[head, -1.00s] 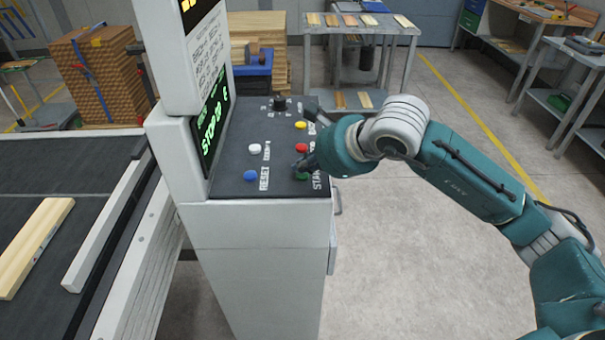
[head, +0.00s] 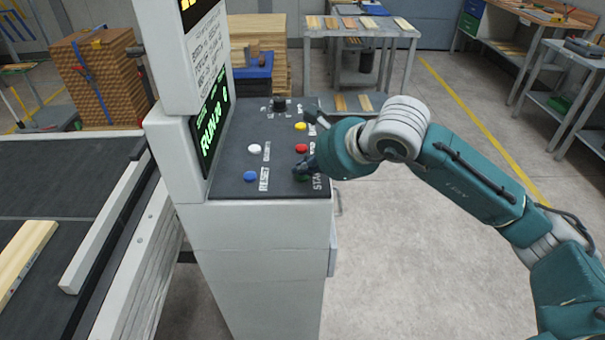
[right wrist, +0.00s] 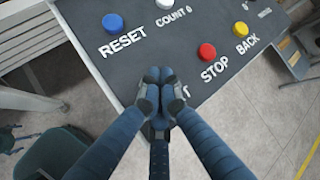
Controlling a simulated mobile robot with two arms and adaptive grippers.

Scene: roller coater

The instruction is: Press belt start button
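The dark control panel (head: 235,165) tops a pale cabinet, with the green start button (head: 303,179) at its front right corner, mostly covered by my right gripper (head: 302,169). In the right wrist view the gripper (right wrist: 153,80) has its fingers drawn together, pointing down at the panel, with nothing seen between them. They hide the start button and most of its label, so contact cannot be made out. My left gripper is not in view.
Red stop (right wrist: 207,51), yellow back (right wrist: 241,29), blue reset (right wrist: 113,23) and white (right wrist: 166,3) buttons lie near my fingers. A black knob (head: 279,104) stands at the panel's back. A wooden board (head: 22,258) lies on the belt (head: 75,185) at left.

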